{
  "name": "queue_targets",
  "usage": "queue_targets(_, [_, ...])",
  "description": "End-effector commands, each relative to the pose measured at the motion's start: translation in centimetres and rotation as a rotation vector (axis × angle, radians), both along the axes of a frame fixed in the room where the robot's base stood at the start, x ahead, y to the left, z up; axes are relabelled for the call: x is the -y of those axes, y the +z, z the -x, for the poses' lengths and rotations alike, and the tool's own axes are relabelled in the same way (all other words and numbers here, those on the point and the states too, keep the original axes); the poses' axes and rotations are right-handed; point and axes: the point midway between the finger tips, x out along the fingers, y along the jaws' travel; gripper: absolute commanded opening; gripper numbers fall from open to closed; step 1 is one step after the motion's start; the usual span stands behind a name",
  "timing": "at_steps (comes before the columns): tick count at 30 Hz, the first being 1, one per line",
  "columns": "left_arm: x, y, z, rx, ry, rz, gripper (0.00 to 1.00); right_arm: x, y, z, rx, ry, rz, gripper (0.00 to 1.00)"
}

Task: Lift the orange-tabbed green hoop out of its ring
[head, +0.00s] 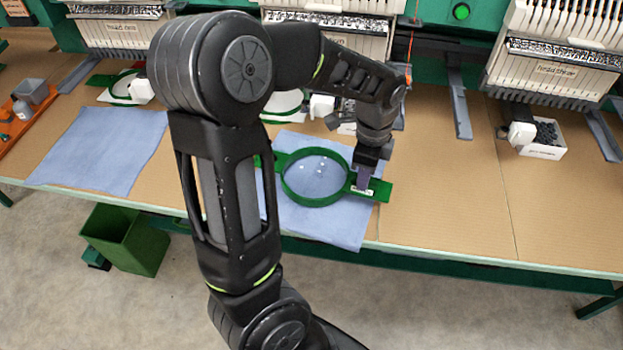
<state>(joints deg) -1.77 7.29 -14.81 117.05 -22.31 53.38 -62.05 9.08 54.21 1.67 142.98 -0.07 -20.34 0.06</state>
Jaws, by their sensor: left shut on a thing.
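A green hoop (288,190) with flat green arms at both sides is over a blue cloth (325,232) at the table's front edge. Cloth shows through its round opening; I cannot tell whether the hoop rests on it or is slightly raised. My left gripper (363,183) points down at the hoop's right arm, beside a small white label, and is shut on it. No orange tab shows clearly; the gripper hides part of that arm. My left arm covers the hoop's left end. My right gripper is not in view.
Embroidery machine heads line the back, one marked head three (560,58). A white box (543,140) of dark pieces stands at right. A green bin (125,240) is on the floor. The table's right front is clear.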

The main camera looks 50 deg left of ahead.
Motion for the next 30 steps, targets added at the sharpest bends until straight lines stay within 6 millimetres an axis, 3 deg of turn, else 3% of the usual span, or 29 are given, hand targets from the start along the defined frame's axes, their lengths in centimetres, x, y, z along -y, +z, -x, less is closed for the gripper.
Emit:
queue_targets(22, [0.0,5.6,0.0,0.001,0.0,0.0,0.0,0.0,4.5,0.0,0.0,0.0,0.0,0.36])
queue_targets(30, [0.0,6.0,0.0,0.0,0.0,0.0,0.0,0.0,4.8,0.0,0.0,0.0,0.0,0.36])
